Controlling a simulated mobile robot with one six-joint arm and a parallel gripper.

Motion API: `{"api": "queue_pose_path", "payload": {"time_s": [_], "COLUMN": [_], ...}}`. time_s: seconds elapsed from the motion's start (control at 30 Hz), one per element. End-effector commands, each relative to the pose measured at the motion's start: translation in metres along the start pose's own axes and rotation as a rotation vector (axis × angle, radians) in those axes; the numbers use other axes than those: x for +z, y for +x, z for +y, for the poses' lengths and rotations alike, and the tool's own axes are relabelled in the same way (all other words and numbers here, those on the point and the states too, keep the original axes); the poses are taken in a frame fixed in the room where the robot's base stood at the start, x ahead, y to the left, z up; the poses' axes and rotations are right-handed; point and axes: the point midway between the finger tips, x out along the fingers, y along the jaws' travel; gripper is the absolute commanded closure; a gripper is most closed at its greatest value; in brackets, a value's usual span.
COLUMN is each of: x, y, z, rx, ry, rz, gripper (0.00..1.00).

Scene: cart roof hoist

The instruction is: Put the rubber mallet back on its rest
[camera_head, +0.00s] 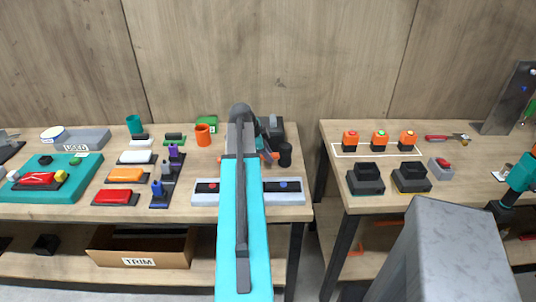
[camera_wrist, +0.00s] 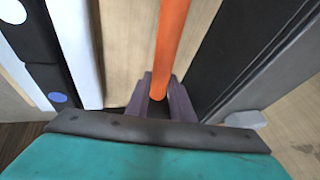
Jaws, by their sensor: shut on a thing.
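My gripper (camera_wrist: 158,92) is shut on an orange handle (camera_wrist: 172,35), which rises from between the fingers to the top edge of the wrist view. I take it for the rubber mallet's handle. In the head view, a black cylinder (camera_head: 285,155) that looks like the mallet's head shows just right of my arm, with a bit of orange beside it. My arm hides most of the gripper and handle there. I cannot tell whether the mallet touches the table. I cannot clearly make out its rest; a dark grey block (camera_head: 272,127) stands behind the arm.
A pale tray (camera_head: 299,197) with red-dot and blue-dot dark pads lies in front, partly behind my arm. An orange cup (camera_head: 203,135) and green block (camera_head: 207,121) stand left. A gap separates this bench from the right bench (camera_head: 445,198).

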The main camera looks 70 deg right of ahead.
Motion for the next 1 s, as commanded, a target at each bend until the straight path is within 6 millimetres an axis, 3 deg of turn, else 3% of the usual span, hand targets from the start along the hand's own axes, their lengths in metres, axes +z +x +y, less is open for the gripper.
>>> {"api": "queue_pose_path", "payload": {"time_s": [0.77,0.8,0.9,1.0], "x": [0.0028,0.0029,0.0028,0.0028], "y": [0.0078,0.0078,0.0077,0.0074], "z": [0.0026,0.0027,0.0026,0.0024], "rx": [0.001,0.002,0.002,0.001], "ry": [0.001,0.001,0.001,0.001], "rz": [0.000,0.000,-0.001,0.000], "gripper": [1.00,0.76,0.59,0.57]}}
